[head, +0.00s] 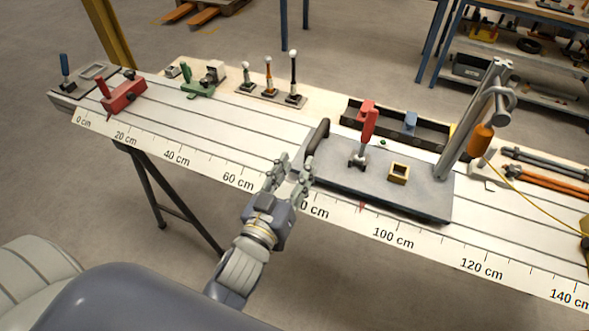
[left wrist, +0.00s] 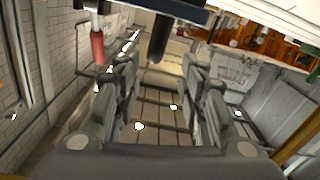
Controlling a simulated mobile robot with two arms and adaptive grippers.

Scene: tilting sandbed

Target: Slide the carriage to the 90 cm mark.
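The carriage (head: 430,200) is a grey plate on the slotted bench, with a black handle (head: 318,137) at its left end. A red clamp (head: 367,125) and a brass-coloured square block (head: 399,172) sit on it. A small red pointer (head: 361,206) at its front edge lies about midway between the 80 and 100 cm labels; the exact tick is unreadable. My left gripper (head: 290,172) is open and empty, just left of and in front of the handle. In the left wrist view a dark bar, probably the handle (left wrist: 160,40), is beyond the open fingers. My right gripper is not in view.
The scale strip (head: 200,167) runs along the bench's front edge; my gripper partly hides the 80 cm label. A post with an orange part (head: 481,138) stands at the carriage's right end. Red (head: 122,95) and green (head: 202,88) fixtures stand far left. Bench between them and the carriage is clear.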

